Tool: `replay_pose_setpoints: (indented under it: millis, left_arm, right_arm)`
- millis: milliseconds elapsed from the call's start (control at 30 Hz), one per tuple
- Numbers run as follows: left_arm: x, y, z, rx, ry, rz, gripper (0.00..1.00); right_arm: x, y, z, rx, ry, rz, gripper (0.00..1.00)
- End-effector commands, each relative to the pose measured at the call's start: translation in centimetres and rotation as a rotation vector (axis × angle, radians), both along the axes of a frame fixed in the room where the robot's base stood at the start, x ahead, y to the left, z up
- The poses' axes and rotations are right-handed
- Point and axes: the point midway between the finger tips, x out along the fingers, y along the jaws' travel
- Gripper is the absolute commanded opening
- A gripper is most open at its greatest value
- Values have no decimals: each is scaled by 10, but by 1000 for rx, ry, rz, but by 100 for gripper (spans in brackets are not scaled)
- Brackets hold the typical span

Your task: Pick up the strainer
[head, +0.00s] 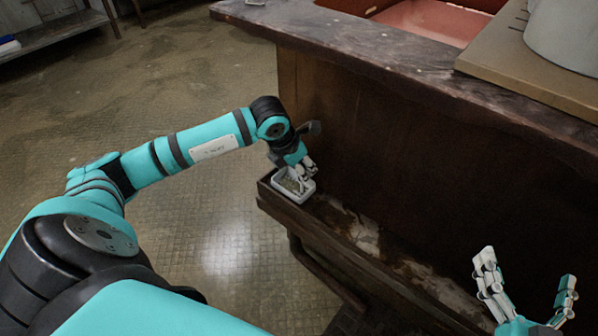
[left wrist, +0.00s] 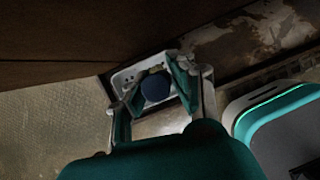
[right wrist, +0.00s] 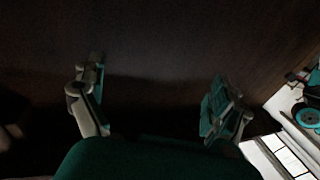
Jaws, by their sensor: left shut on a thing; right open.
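My right gripper (head: 526,285) is open and empty at the lower right. The right wrist view (right wrist: 155,95) shows its fingers spread with nothing between.
A narrow, worn wooden ledge (head: 358,238) runs along the dark wooden cabinet side (head: 365,130). Above is a counter (head: 385,58) with a reddish sink (head: 432,20) and a large pale pot (head: 566,38) on a board. The tiled floor (head: 190,75) to the left is open.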

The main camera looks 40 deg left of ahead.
Motion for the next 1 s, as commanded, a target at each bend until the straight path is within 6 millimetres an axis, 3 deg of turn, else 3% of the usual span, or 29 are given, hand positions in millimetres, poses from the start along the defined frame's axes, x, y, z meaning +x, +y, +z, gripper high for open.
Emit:
replay_pose_setpoints:
  millis: [100,467,800,1000]
  left_arm:
    - [1,0,6,0,-3,0,0]
    - [0,1,40,0,-4,0,0]
    - [-92,-8,43,8,4,-5,0]
    - [-135,-13,47,6,5,-4,0]
  right_arm:
    - [0,0,-3,-5,22,-1,100]
    - [-9,-11,-51,-74,291,-20,100]
    - [-23,-19,-82,-118,467,-30,100]
    - [-25,-20,-87,-123,496,-32,100]
